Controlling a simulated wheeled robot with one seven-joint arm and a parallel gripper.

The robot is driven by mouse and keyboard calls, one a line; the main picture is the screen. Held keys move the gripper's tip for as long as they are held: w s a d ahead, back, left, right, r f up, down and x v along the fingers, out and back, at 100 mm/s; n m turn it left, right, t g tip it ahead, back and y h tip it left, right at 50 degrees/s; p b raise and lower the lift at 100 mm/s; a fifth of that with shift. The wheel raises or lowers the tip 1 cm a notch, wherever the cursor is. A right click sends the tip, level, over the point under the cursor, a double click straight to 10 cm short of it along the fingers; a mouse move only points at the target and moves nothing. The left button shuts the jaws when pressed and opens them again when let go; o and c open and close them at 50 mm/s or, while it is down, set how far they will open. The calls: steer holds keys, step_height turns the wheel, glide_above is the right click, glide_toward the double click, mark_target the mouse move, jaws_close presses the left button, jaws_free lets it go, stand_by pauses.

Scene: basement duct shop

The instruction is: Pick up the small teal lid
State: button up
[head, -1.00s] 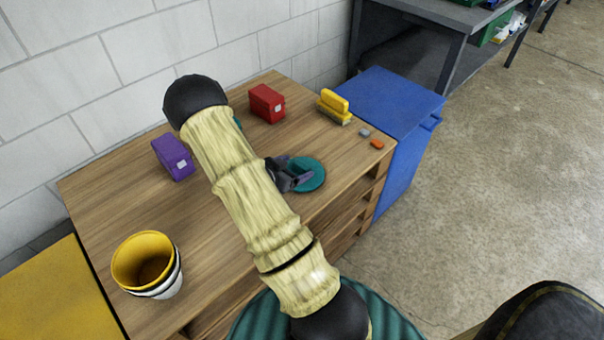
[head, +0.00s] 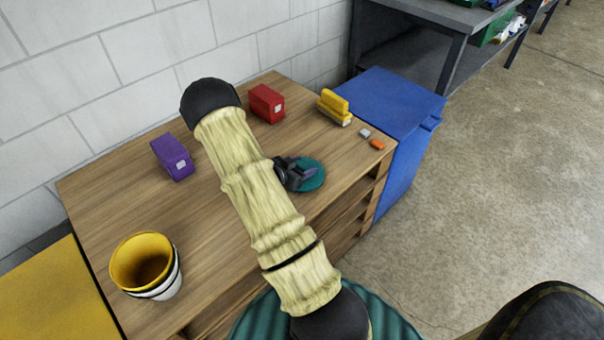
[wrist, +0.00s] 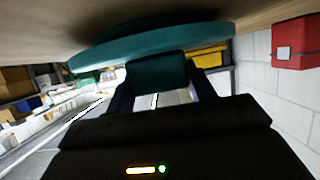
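The small teal lid (head: 316,183) lies on the wooden workbench near its front right edge. In the wrist view the teal lid (wrist: 215,35) shows edge-on against the bench surface, with its teal knob (wrist: 157,72) facing my gripper. My gripper (head: 303,174) is over the lid in the head view and covers its middle. In the wrist view the fingers of my gripper (wrist: 158,88) stand on either side of the knob, spread about its width. I see no clear grip on it; any contact is hard to make out.
The wooden workbench (head: 105,205) holds a purple box (head: 172,157), a red box (head: 266,104), a yellow-handled brush (head: 334,107), small grey (head: 365,133) and orange (head: 378,144) pieces, and nested buckets (head: 146,265). My arm hides the bench's middle.

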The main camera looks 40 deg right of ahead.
mark_target(302, 164)
steer(key=c, duration=0.4)
steer(key=shift+o, duration=0.2)
step_height(302, 164, up, 10)
steer(key=shift+r+p, duration=0.1)
steer(key=shift+p, duration=0.9)
steer(key=shift+w, duration=0.1)
